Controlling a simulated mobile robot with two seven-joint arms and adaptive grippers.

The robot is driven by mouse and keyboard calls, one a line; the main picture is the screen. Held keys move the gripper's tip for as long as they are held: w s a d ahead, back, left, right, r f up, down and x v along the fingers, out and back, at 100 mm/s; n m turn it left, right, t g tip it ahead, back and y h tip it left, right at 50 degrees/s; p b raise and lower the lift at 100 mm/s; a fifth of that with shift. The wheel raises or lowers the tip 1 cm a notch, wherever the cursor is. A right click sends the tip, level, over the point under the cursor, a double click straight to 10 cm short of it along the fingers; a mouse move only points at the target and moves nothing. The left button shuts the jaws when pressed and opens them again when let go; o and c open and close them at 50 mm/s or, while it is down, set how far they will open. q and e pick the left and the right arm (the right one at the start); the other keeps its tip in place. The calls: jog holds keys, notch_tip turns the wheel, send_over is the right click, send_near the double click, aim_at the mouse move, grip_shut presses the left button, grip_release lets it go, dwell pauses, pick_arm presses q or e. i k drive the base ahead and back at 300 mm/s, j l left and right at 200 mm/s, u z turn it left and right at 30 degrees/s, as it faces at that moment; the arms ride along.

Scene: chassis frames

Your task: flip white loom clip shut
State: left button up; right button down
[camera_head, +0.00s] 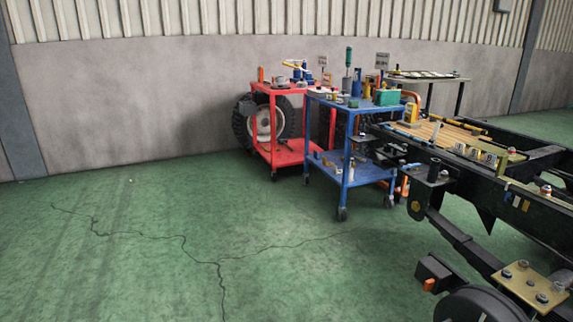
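The black chassis frame (535,202) runs along the right side of the view. Several small white pieces (488,159) sit in a row on top of it, near a pale yellow bracket. They are too small for me to tell whether one is the white loom clip, or whether any clip is open or shut. Neither of my grippers is in view.
A blue trolley (350,180) and a red trolley (283,157), both carrying tools and containers, stand between the chassis and the grey wall (130,100). A tyre (262,126) is behind the red trolley. The cracked green floor (150,255) at left is clear.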

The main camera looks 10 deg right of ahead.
aim_at(439, 124)
jog(key=i+z, duration=0.3)
jog(key=i, duration=0.65)
jog(key=i+j+z, duration=0.1)
jog(key=i+z, duration=0.2)
jog(key=i, duration=0.7)
